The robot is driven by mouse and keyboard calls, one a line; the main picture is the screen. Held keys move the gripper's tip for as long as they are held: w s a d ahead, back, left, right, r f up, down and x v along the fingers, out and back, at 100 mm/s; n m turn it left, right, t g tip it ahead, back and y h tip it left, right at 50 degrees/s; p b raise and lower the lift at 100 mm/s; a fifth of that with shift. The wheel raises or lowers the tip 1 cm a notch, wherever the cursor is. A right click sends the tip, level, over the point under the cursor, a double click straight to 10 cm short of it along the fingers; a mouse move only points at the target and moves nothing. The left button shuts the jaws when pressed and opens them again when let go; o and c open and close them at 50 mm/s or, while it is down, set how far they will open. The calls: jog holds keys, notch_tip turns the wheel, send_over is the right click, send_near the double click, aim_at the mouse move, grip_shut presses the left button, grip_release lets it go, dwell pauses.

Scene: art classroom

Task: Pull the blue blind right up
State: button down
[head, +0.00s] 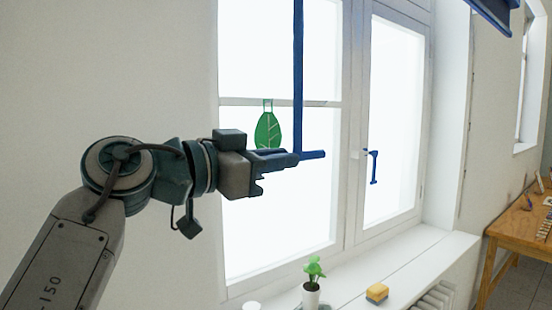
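The blue blind itself is not clearly seen; above the cord the picture is cut off, and the visible panes are uncovered and bright. A blue panel (492,12) shows at the top right edge; I cannot tell whether it belongs to the blind.
A blue window handle (374,167) is on the right sash. A wooden table (517,222) stands at right.

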aim_at(294, 90)
notch_tip(294, 90, up, 10)
jog(key=p, duration=0.6)
jog(key=shift+r, duration=0.1)
jog(key=shift+s+a+r, duration=0.1)
jog(key=c, duration=1.5)
grip_release()
jog(key=shift+o, duration=0.5)
jog(key=shift+f, duration=0.2)
jog(key=shift+s+a, duration=0.1)
jog(key=shift+a, duration=0.15)
jog(key=b+v, duration=0.1)
jog(key=v, duration=1.2)
jog(key=shift+s, duration=0.1)
